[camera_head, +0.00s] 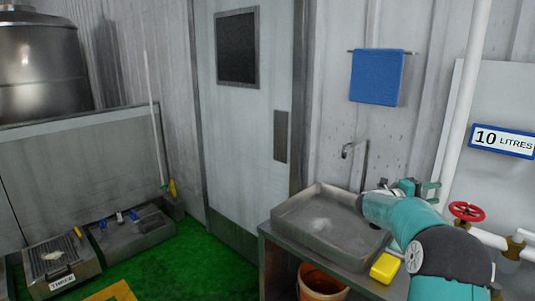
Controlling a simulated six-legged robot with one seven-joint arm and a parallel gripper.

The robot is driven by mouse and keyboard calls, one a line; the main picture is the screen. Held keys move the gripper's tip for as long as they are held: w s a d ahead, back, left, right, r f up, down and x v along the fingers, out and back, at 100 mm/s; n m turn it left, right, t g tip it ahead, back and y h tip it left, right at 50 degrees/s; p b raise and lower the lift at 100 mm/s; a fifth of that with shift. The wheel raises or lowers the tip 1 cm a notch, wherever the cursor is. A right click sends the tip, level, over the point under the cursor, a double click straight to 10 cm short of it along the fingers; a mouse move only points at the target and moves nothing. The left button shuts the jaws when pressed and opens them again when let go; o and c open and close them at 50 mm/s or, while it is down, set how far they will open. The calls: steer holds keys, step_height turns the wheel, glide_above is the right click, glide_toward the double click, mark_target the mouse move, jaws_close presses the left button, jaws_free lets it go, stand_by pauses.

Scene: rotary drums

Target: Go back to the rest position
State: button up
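My teal and grey arm reaches in from the bottom right in the head view and bends over the right end of the sink bench. My gripper (411,188) shows small behind the arm link, near the wall at the sink's right. The arm hides part of it, and its fingers are too small to tell open from shut. I see nothing clearly held in it.
A metal sink (320,222) sits on a bench, with a yellow object (385,267) beside my arm. A red valve wheel (467,211) and white pipes are close at right. An orange bucket (318,285) stands below. Green floor (190,262) is clear before the door (245,130).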

steer(key=w+a+r+n+t+y, duration=0.2)
steer(key=a+r+n+t, duration=0.4)
steer(key=a, duration=0.1)
steer(key=w+a+r+n+t+y, duration=0.2)
steer(key=w+a+r+n+t, duration=0.1)
steer(key=a+r+n+t, duration=0.3)
steer(key=s+a+n+t+y, duration=0.25)
steer(key=a+n+y, duration=0.25)
steer(key=a, duration=0.4)
steer(key=s+a+n+t+y, duration=0.1)
steer(key=s+a+n+y, duration=0.2)
steer(key=a+n+y, duration=0.4)
steer(key=s+a+f+n+g+y, duration=0.2)
steer(key=s+a+n, duration=0.1)
steer(key=s+a, duration=0.35)
steer(key=s+a+f+n+g, duration=0.1)
steer(key=s+f+n+g, duration=0.1)
steer(key=s+f, duration=0.3)
steer(key=s+a+f+n+g, duration=0.2)
steer(key=s+f, duration=0.3)
steer(key=s, duration=0.9)
steer(key=s+a+f+n+g+y, duration=0.1)
steer(key=s+f+n+g, duration=0.3)
steer(key=s, duration=0.5)
steer(key=shift+s+a+f, duration=0.25)
steer(key=shift+a+f, duration=0.05)
steer(key=shift+f, duration=0.35)
steer(key=shift+g, duration=0.25)
